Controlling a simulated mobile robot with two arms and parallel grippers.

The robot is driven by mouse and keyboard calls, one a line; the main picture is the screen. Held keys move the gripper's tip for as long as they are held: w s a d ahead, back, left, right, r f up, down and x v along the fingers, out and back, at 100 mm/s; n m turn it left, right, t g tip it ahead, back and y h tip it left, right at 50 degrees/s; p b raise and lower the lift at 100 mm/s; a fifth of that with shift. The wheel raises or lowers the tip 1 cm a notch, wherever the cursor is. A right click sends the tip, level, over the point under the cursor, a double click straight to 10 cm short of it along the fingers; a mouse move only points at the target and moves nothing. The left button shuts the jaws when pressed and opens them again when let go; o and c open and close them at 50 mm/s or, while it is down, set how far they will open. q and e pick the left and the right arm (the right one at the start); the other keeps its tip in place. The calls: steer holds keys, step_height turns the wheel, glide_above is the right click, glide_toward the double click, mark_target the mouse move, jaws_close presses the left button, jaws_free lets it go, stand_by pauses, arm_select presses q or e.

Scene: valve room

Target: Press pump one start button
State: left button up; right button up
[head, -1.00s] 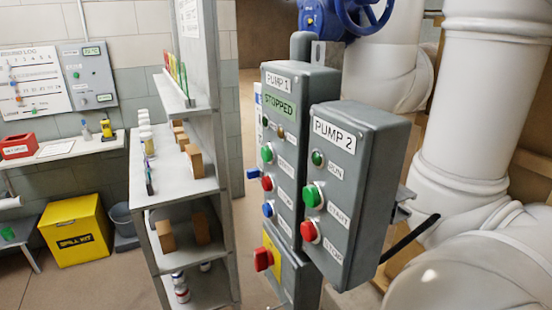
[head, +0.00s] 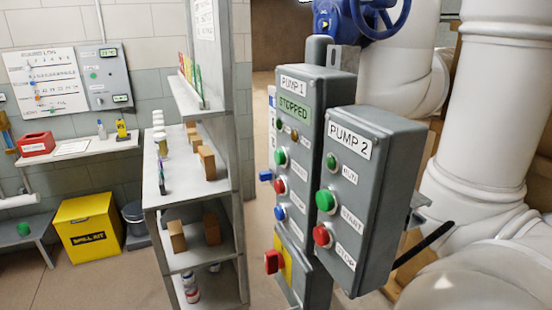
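The grey pump 1 control box (head: 318,97) stands right of the shelf, with a "PUMP 1" label and a green display (head: 295,109) reading "STOPPED". Its green start button (head: 281,157) is on the front face, above a red button (head: 280,186) and a blue button (head: 280,213). The grey pump 2 box (head: 380,190) stands to its right and a little in front, with its own green button (head: 326,200) and red button (head: 322,236). Neither of my grippers shows in the head view.
A metal shelf (head: 190,188) with bottles and brown blocks stands left of the boxes. A red switch on a yellow plate (head: 275,261) sits below pump 1. Large white pipes (head: 487,130) and a blue valve wheel (head: 375,15) are behind and right. A yellow spill kit bin (head: 88,230) stands left.

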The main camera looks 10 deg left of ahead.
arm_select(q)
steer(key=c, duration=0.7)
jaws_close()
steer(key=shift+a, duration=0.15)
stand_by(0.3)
